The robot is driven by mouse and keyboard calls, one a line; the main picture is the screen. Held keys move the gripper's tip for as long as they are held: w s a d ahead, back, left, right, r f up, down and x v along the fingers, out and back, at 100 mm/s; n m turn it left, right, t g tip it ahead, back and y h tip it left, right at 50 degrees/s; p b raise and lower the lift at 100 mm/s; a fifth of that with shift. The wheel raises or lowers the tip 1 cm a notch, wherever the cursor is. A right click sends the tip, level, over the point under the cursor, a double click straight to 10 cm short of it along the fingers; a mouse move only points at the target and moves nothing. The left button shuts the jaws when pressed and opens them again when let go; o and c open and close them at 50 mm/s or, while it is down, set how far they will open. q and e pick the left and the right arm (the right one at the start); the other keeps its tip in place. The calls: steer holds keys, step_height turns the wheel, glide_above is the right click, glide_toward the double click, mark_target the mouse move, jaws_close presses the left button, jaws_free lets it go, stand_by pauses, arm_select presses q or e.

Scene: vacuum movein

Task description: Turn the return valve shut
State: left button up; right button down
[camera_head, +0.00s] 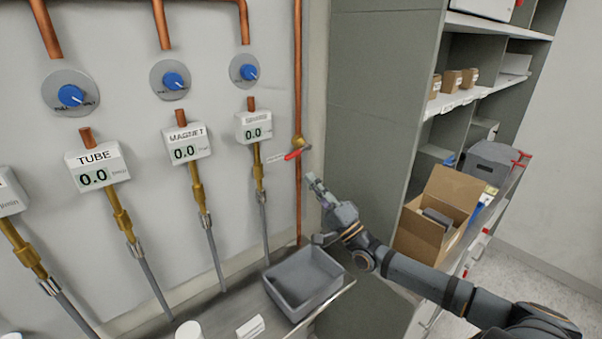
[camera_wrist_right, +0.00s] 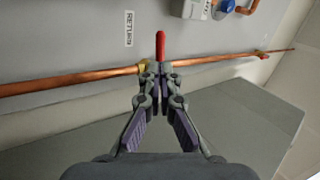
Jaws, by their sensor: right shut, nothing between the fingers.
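The return valve has a red lever (camera_head: 294,155) and a brass body (camera_head: 298,141) on the vertical copper pipe at the right end of the wall panel. The lever points left, roughly crosswise to the pipe. In the right wrist view the red lever (camera_wrist_right: 160,44) stands just beyond my fingertips, beside the "RETURN" label (camera_wrist_right: 129,29). My right gripper (camera_head: 311,179) is shut and empty, a little below and right of the lever in the head view. In the wrist view its fingertips (camera_wrist_right: 157,71) overlap the valve body; I cannot tell whether they touch. My left gripper is not in view.
Three blue knobs, the rightmost one (camera_head: 249,72), and display boxes such as the TUBE box (camera_head: 97,167) line the wall. A grey bin (camera_head: 304,281) stands on the ledge below the valve. A grey cabinet (camera_head: 376,110) and shelves with an open cardboard box (camera_head: 452,187) flank my right arm.

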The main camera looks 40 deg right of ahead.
mark_target(295, 155)
steer(key=x, duration=0.5)
steer(key=shift+w+a+r, duration=0.1)
steer(key=shift+w+r, duration=0.1)
steer(key=shift+w, duration=0.05)
steer(key=shift+w+r+m+h, duration=0.1)
steer(key=shift+r+m+h, duration=0.3)
steer(key=shift+m, duration=0.1)
steer(key=m+h+p, duration=0.1)
steer(key=r+m+h+p, duration=0.1)
steer(key=shift+a+m+t, duration=0.15)
steer(key=shift+m+t, duration=0.15)
steer(key=shift+m, duration=0.1)
